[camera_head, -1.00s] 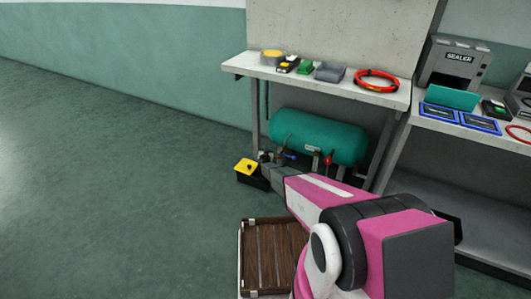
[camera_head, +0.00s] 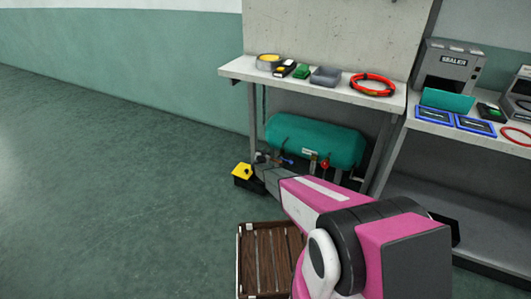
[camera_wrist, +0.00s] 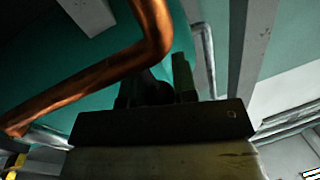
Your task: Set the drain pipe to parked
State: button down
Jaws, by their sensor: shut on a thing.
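A bent copper pipe, which I take to be the drain pipe (camera_wrist: 95,90), crosses the upper left of the wrist view, close to the camera. My gripper (camera_wrist: 155,85) has its dark fingers beside and partly behind the bend. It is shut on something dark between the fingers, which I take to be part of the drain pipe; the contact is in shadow. In the head view my gripper (camera_head: 262,165) is low, at the left end of a teal tank (camera_head: 315,142). The pipe is not clear there.
The tank sits under a workbench (camera_head: 310,80) holding a red hose coil (camera_head: 373,84) and small items. A red valve handle (camera_head: 325,163) is near the tank. A yellow-topped box (camera_head: 242,171) stands left of my gripper. A wooden crate (camera_head: 240,262) is in front. The left floor is open.

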jog(key=c, duration=0.9)
grip_release()
jog(key=shift+w, duration=0.1)
jog(key=v, duration=1)
jog(key=shift+s, duration=0.45)
jog(key=shift+a, duration=0.1)
